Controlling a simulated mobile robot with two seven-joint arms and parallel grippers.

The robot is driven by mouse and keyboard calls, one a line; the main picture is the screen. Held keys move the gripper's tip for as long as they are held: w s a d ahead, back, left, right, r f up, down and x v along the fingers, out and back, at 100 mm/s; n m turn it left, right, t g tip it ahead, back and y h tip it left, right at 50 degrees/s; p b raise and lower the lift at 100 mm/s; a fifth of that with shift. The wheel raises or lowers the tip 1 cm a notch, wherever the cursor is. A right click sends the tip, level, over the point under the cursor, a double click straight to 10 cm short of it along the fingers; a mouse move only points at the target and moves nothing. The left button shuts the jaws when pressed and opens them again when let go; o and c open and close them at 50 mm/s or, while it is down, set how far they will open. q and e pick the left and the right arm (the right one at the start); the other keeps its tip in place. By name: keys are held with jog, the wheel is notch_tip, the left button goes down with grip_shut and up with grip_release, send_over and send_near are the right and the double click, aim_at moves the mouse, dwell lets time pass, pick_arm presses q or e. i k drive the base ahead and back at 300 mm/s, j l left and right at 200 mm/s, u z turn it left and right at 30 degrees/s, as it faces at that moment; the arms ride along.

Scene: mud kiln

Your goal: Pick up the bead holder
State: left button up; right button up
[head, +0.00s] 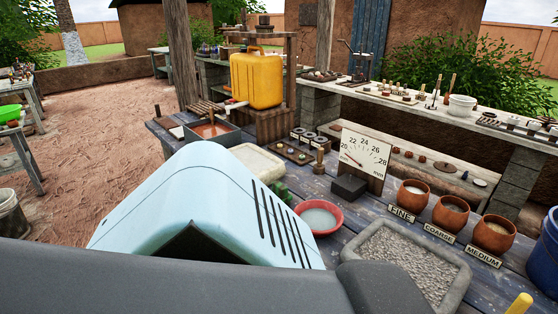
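I cannot single out the bead holder for certain in the head view. A small dark wooden board (293,153) with little pegs or pieces on it lies on the blue-grey plank table (335,245), left of the gauge board, and may be it. Several small round-faced dark pieces (314,139) stand just behind it. My light blue arm casing and dark arm links fill the lower left and hide the near part of the table. Neither of my grippers shows, so what they hold cannot be seen.
A numbered gauge board (363,158) stands mid-table. Clay pots (449,214) labelled FINE, COARSE and MEDIUM, a red bowl (319,216) and a grey gravel tray (408,262) crowd the right side. A yellow jerrycan (257,79) stands behind. A long shelf (420,102) runs along the back.

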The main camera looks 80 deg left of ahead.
aim_at(279, 189)
jog(key=u, duration=2.55)
